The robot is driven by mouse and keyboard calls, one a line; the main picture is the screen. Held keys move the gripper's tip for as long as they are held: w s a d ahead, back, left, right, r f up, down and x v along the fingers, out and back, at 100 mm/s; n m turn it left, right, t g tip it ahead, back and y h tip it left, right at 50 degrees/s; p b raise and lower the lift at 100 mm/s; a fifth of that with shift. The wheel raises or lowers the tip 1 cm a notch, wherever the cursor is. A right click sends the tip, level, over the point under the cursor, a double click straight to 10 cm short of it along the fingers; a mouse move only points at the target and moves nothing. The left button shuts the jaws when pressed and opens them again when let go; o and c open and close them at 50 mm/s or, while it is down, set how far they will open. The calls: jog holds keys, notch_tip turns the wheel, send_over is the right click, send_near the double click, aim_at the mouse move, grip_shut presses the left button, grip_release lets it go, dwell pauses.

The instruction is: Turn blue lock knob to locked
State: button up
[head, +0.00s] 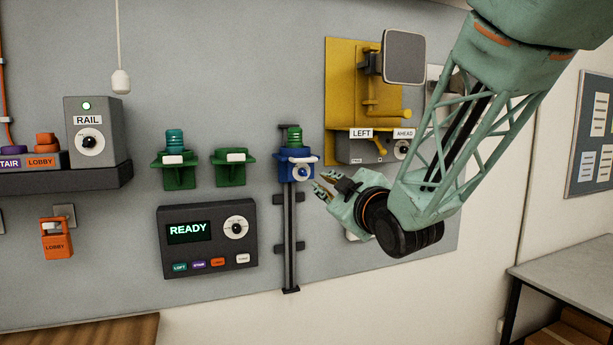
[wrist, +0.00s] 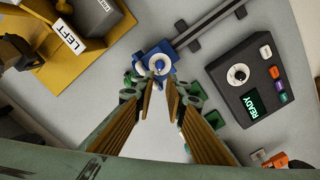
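The blue lock knob (head: 302,172) is on the front of a blue carriage (head: 285,164) on a vertical dark rail. The knob has a pale face; which setting it points to is too small to tell. In the wrist view, the knob (wrist: 159,65) and blue carriage (wrist: 146,49) show just beyond the fingertips. My gripper (head: 322,185) is to the right of and slightly below the knob, apart from it. In the wrist view, my gripper (wrist: 160,88) is open, with an empty gap between its fingers.
A green-ribbed cylinder (head: 294,137) stands on the carriage. Two green brackets (head: 180,172) are to its left, above the READY panel (head: 208,245). A yellow unit (head: 340,90) with a LEFT label is at upper right. The wall below the READY panel is clear.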

aim_at(304, 173)
dwell(0.3)
jog(key=shift+p+x, duration=0.6)
jog(key=shift+x, duration=6.25)
grip_shut()
